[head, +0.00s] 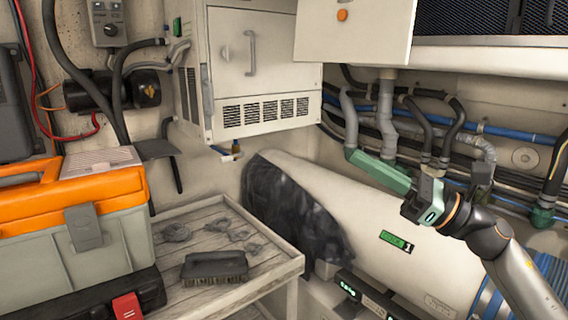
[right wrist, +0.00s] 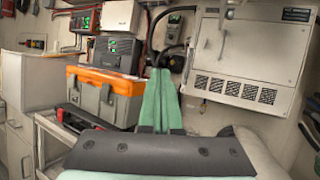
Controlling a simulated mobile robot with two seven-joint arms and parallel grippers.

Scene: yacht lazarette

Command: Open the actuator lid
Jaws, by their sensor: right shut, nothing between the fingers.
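No part is plainly marked as the actuator lid, so I cannot tell for certain which it is. A white metal cabinet (head: 262,113) with a closed front door (head: 230,50) and an upright handle (head: 251,53) hangs on the back wall. The cabinet also shows in the right wrist view (right wrist: 240,88), with its door shut. A large white cylinder (head: 375,215) with a green label marked 1 lies below it at right. My right gripper (head: 352,154), with green fingers, is above the cylinder, right of the cabinet and apart from its handle. Its fingers (right wrist: 161,74) are shut and empty. My left gripper is out of view.
A dark crumpled cover (head: 290,205) drapes the cylinder's left end. Pipes and hoses (head: 500,130) run along the right wall, close to my right gripper.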

